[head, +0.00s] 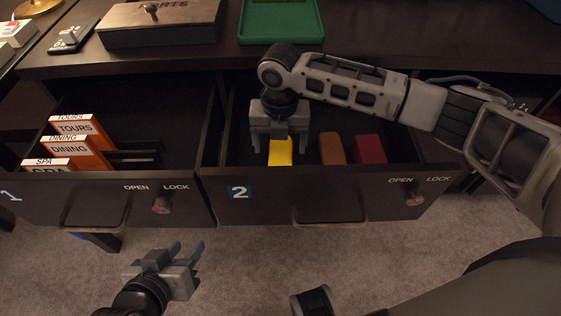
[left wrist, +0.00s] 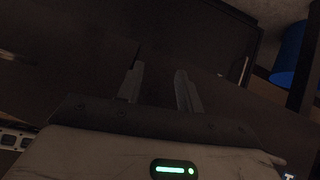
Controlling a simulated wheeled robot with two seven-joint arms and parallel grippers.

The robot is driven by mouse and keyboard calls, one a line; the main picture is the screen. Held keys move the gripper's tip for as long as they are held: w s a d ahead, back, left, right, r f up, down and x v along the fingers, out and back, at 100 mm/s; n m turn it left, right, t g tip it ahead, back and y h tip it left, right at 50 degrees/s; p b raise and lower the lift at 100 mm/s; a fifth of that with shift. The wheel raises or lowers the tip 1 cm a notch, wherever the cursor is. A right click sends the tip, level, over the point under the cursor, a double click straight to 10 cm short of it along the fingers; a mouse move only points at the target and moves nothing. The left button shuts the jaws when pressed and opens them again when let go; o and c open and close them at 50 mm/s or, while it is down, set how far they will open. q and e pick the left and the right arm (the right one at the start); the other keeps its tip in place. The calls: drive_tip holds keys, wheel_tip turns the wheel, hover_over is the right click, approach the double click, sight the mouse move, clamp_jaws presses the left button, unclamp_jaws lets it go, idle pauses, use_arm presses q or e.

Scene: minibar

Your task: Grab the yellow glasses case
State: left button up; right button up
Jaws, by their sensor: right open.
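The yellow glasses case (head: 281,152) lies in the open drawer marked 2 (head: 320,203), partly hidden by my right gripper. My right gripper (head: 279,148) points down into this drawer, with its open fingers at the yellow case. I cannot tell whether the fingers touch it. A brown case (head: 332,149) and a dark red case (head: 370,149) lie to the right of the yellow one. My left gripper (head: 187,256) is low in front of the drawers, open and empty. Its two spread fingers also show in the left wrist view (left wrist: 160,88).
Drawer 1 (head: 100,203) is also open and holds orange cards (head: 75,140) marked TOURS, DINING and SPA. A wooden box (head: 160,24) and a green tray (head: 281,38) stand on the dark counter. Carpet (head: 250,260) lies below the drawers.

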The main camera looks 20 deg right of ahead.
sight(281, 156)
wheel_tip(281, 156, down, 3)
drive_tip(key=shift+s+r+b, duration=0.1)
drive_tip(key=shift+s+b, duration=0.05)
drive_tip(key=shift+b, duration=0.35)
wheel_tip(281, 156, down, 2)
drive_tip(key=shift+b, duration=0.3)
drive_tip(key=shift+c, duration=0.9)
drive_tip(key=c, duration=0.9)
use_arm(q)
drive_tip(key=shift+w+d+r+t, duration=0.1)
drive_tip(key=shift+d+r+t, duration=0.2)
drive_tip(key=shift+d+r, duration=0.05)
use_arm(e)
drive_tip(key=shift+c, duration=0.2)
